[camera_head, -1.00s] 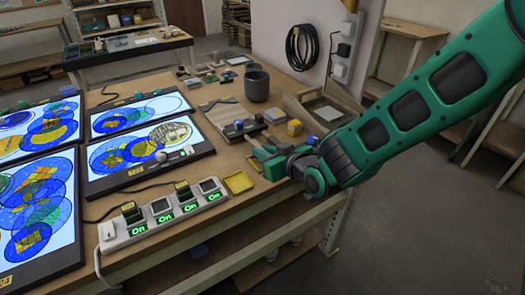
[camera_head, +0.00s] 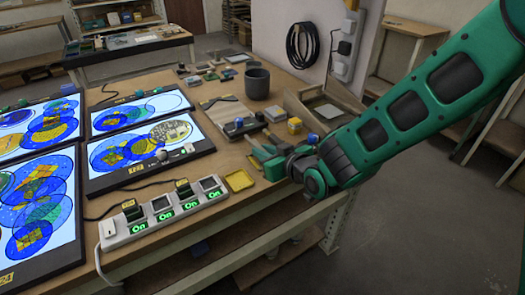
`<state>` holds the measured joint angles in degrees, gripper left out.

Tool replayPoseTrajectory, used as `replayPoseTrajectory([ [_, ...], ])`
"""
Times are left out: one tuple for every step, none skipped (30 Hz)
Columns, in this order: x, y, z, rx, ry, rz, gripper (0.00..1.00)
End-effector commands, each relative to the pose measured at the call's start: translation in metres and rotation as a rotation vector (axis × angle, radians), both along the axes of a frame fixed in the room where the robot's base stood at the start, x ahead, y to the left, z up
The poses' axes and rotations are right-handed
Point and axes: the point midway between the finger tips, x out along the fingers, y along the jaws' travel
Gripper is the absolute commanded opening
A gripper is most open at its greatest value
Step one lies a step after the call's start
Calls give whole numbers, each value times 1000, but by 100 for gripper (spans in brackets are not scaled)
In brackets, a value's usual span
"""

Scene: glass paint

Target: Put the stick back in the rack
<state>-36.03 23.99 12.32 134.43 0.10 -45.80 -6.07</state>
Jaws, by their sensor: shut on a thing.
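My gripper (camera_head: 258,151) is low over the right edge of the wooden table, with its green and dark jaws pointing left. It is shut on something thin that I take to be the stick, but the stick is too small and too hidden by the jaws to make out. A low dark holder (camera_head: 236,131) with small knobs on top stands just beyond the jaws; it may be the rack, but I cannot tell for sure. The gripper is close to its near side. I cannot tell whether they touch.
A dark cup (camera_head: 257,83) stands behind the holder. A yellow block (camera_head: 294,125) is beside a wooden tray (camera_head: 329,103). A lit power strip (camera_head: 162,212) and glowing panels (camera_head: 150,154) fill the left side.

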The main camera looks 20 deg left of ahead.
Motion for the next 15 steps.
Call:
replayPoseTrajectory([
  [0,0,0,0,0,0,0],
  [0,0,0,0,0,0,0],
  [0,0,-1,0,0,0,0],
  [0,0,-1,0,0,0,0],
  [0,0,-1,0,0,0,0],
  [0,0,-2,0,0,0,0],
  [0,0,-2,0,0,0,0],
  [0,0,-2,0,0,0,0],
  [0,0,-3,0,0,0,0],
  [0,0,-3,0,0,0,0],
  [0,0,-3,0,0,0,0],
  [0,0,-3,0,0,0,0],
  [0,0,-4,0,0,0,0],
  [0,0,-4,0,0,0,0],
  [0,0,-4,0,0,0,0],
])
